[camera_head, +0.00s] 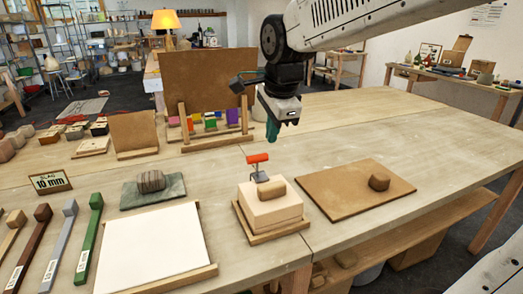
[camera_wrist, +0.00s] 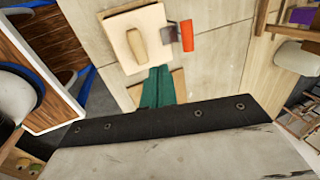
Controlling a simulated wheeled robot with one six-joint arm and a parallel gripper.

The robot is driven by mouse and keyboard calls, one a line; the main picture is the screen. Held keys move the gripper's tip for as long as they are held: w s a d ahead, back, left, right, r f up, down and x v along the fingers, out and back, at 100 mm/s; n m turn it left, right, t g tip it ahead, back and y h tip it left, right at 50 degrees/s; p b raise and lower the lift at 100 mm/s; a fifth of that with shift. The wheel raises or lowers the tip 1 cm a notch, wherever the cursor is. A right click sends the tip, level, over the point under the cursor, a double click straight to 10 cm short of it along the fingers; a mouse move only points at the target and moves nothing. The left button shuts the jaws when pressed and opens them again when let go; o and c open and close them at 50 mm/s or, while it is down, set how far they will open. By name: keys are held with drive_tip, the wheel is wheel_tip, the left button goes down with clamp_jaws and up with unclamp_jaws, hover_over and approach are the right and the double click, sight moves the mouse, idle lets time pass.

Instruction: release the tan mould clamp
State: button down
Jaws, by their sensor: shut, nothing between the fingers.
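The tan mould (camera_head: 268,211) is a pale block with a brown rounded knob on top, on a wooden base near the table's front edge. Its clamp (camera_head: 257,159) has an orange-red handle on a grey metal piece and stands up at the block's back edge. In the wrist view the mould (camera_wrist: 122,42) is at the top, with the orange handle (camera_wrist: 187,36) at its right. My gripper (camera_head: 272,133) has teal fingers and hangs above and behind the clamp, apart from it. Its fingers (camera_wrist: 158,78) are together and hold nothing.
A brown board with a dark knob (camera_head: 340,195) lies right of the mould. A white slab (camera_head: 150,250) and a stone on a green slab (camera_head: 170,193) lie left. A wooden rack with an upright brown board (camera_head: 207,80) stands behind. The right table surface is clear.

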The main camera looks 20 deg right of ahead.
approach(262, 178)
drive_tip(key=shift+s+a+f, duration=0.1)
drive_tip(key=shift+s+f, duration=0.35)
drive_tip(key=shift+s, duration=0.25)
drive_tip(key=w, duration=0.1)
drive_tip(key=w+f, duration=0.1)
drive_tip(key=w, duration=0.1)
drive_tip(key=shift+w, duration=0.55)
